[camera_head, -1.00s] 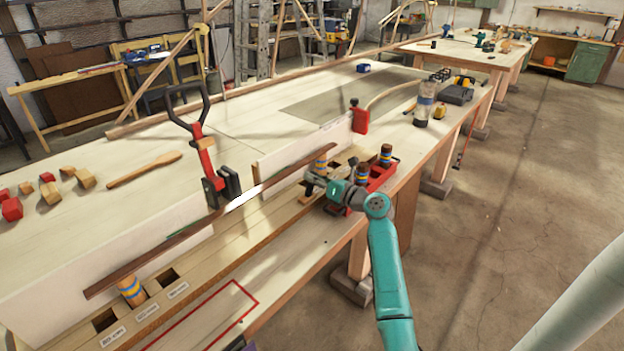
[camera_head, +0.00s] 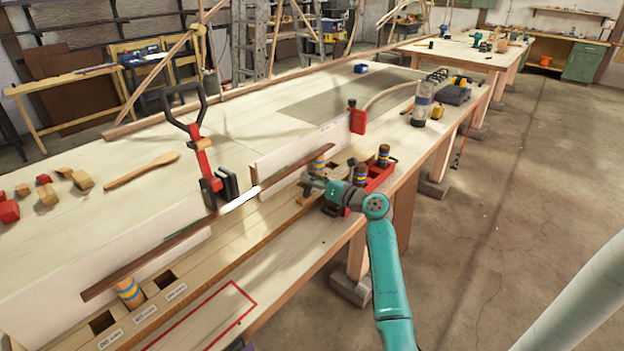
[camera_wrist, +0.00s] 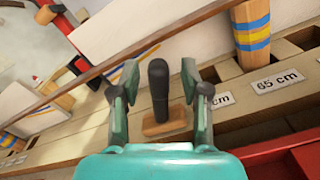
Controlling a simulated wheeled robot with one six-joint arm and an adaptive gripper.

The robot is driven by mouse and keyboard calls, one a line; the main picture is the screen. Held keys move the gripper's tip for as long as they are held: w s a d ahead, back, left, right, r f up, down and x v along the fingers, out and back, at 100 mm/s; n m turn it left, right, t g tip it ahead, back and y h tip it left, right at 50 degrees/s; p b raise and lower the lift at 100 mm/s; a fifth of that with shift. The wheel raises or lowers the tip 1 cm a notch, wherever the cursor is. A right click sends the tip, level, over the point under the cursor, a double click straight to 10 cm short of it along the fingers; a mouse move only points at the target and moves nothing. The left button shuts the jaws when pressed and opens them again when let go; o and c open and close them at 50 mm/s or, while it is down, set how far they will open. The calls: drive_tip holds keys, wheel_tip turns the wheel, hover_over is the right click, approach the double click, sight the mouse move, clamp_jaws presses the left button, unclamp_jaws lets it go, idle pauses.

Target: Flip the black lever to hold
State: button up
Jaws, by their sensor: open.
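A black lever (camera_wrist: 158,90) stands roughly upright on a small wooden base (camera_wrist: 165,129) in the wrist view. My gripper (camera_wrist: 160,80) is open, with one finger on each side of the lever; I cannot tell whether either finger touches it. In the head view my gripper (camera_head: 308,184) is at the slotted strip near the far end of the bent lath (camera_head: 150,257), and the lever is hard to make out there. The lath (camera_wrist: 130,68) crosses behind the lever in the wrist view.
A striped peg (camera_wrist: 252,32) and a "65 cm" label (camera_wrist: 278,82) are right of the lever. A red clamp with a black looped handle (camera_head: 203,158) stands at the lath. A red tray (camera_head: 379,178) with striped pegs is close to my wrist.

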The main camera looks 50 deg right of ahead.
drive_tip(key=s, duration=1.1)
drive_tip(key=shift+s+d, duration=0.2)
drive_tip(key=shift+s, duration=0.2)
